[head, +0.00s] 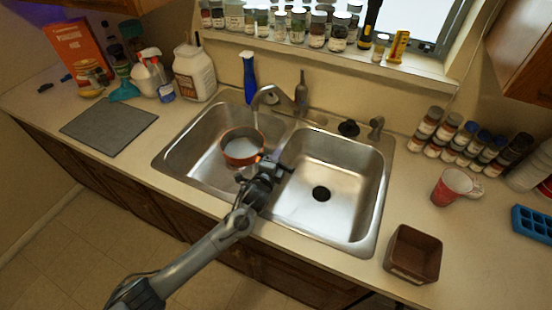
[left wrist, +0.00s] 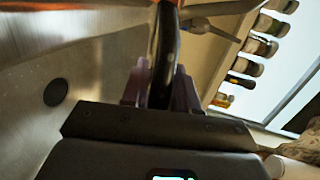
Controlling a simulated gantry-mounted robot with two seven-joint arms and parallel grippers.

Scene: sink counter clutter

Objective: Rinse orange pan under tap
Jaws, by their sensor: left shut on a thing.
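The orange pan (head: 242,158) is over the left sink basin (head: 190,147), with its pale inside facing up. My left gripper (head: 264,170) is at the near right side of the pan. In the left wrist view, the fingers (left wrist: 160,90) are closed around the pan's dark handle (left wrist: 165,50). A little orange shows at the top edge there. The handle is mostly hidden by the gripper in the head view. My right gripper is not in view.
The right basin (head: 335,180) is empty, with a dark drain. A blue bottle (head: 249,78) stands behind the sink. A brown square container (head: 413,255) and a red cup (head: 455,187) are on the right counter. A grey mat (head: 108,126) lies left.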

